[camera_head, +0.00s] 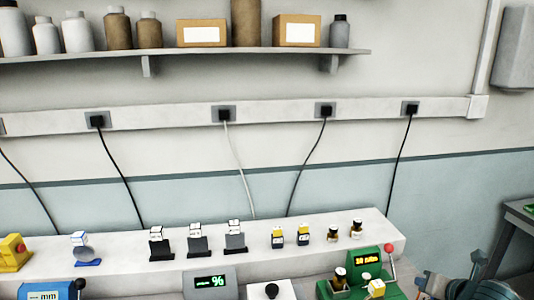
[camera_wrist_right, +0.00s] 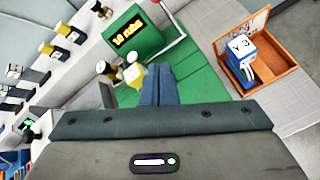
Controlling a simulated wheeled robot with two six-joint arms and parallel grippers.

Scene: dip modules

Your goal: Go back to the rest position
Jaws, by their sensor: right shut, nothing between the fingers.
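My right gripper (camera_head: 423,282) is at the lower right of the head view, just right of a green device. In the right wrist view its two blue-grey fingers (camera_wrist_right: 157,86) are together with nothing between them. They are seen over the green device (camera_wrist_right: 140,38), which has a lit yellow display and a red-knobbed lever. My left gripper is in neither view.
A white bench ledge (camera_head: 120,245) holds several small bottles and dark stands. In the wrist view an open orange-brown box (camera_wrist_right: 270,72) holds a blue-and-white block (camera_wrist_right: 240,48) on the right. A wall shelf (camera_head: 200,52) with bottles and boxes is higher up.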

